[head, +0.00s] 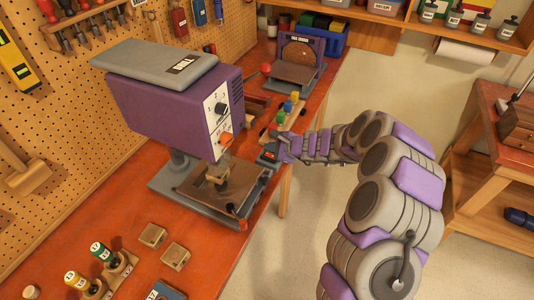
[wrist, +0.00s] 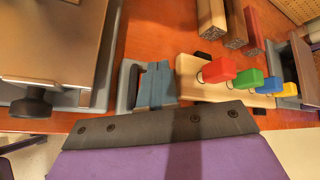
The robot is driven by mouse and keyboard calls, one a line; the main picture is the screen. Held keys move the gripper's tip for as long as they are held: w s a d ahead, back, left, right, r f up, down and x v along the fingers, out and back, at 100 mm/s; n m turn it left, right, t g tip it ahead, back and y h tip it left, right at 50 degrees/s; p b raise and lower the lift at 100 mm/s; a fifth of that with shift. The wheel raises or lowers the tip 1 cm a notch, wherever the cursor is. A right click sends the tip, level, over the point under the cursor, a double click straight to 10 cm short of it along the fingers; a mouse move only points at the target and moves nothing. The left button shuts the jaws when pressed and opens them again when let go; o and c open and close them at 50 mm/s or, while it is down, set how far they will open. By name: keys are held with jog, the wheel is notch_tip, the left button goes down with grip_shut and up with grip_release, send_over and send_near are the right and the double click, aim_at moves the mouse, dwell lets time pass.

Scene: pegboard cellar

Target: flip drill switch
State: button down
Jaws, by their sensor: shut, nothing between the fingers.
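The drill press (head: 170,105) stands on the orange-red bench, with a purple head and a grey top. Its white front panel (head: 221,105) carries a black knob (head: 222,108), with an orange switch-like part (head: 225,138) below. I cannot tell the switch's position. The drill's table (head: 215,190) is below the head, and its edge with a dark knob shows at left in the wrist view (wrist: 35,100). My gripper (head: 284,150) is shut and empty, right of the drill head and apart from it. In the wrist view its dark plate (wrist: 160,125) crosses the bottom; the switch is not seen there.
A wooden rack with coloured blocks (head: 290,105) stands just behind my gripper, also in the wrist view (wrist: 220,75). A blue-grey item (wrist: 157,88) lies beside it. A purple sander (head: 300,60) is farther back.

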jog(key=shift+f, duration=0.1)
dwell(0.6)
jog(key=shift+f+b, duration=0.25)
jog(key=shift+b, duration=0.15)
jog(key=shift+a+f, duration=0.1)
jog(key=shift+f, duration=0.25)
dwell(0.4)
jog(key=shift+r, duration=0.1)
jog(key=shift+r+p, duration=0.3)
jog(key=shift+r, duration=0.4)
jog(key=shift+s+d+r+p, duration=0.1)
jog(key=shift+d+r+p, duration=0.1)
jog(key=shift+r+p, duration=0.55)
jog(key=shift+s+d+r+p, duration=0.15)
jog(key=shift+r+p, duration=0.35)
jog(key=shift+r, duration=0.4)
jog(key=shift+w+d+r+p, duration=0.1)
jog(key=shift+d+r+p, duration=0.1)
jog(key=shift+r+p, duration=0.55)
